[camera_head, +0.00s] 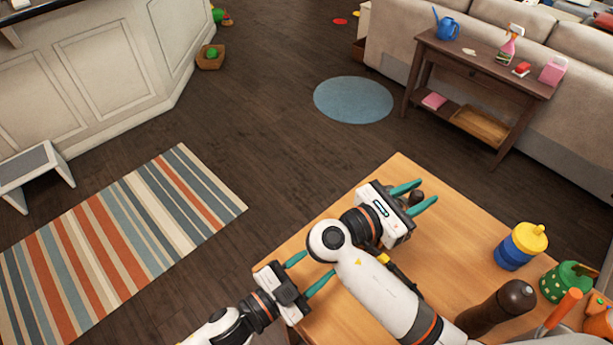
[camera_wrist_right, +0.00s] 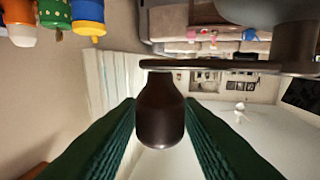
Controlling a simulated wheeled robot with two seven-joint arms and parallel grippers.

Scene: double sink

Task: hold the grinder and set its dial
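In the right wrist view the rounded knob (camera_wrist_right: 160,112) fills the gap between the fingers and joins a thin grey bar (camera_wrist_right: 225,66). A dark cylinder (camera_wrist_right: 295,42) is at the bar's right side; how it joins is unclear. My left gripper (camera_head: 308,270) is open and empty, beside my right arm. A dark brown grinder-like bottle (camera_head: 507,302) stands on the table at right; I cannot tell whether it belongs with the knob.
The wooden table (camera_head: 465,215) has bare room at its far side. A blue jar with a yellow lid (camera_head: 516,250), a green pot (camera_head: 560,284) and an orange item (camera_head: 600,318) crowd its right side. My right arm hides part of the table.

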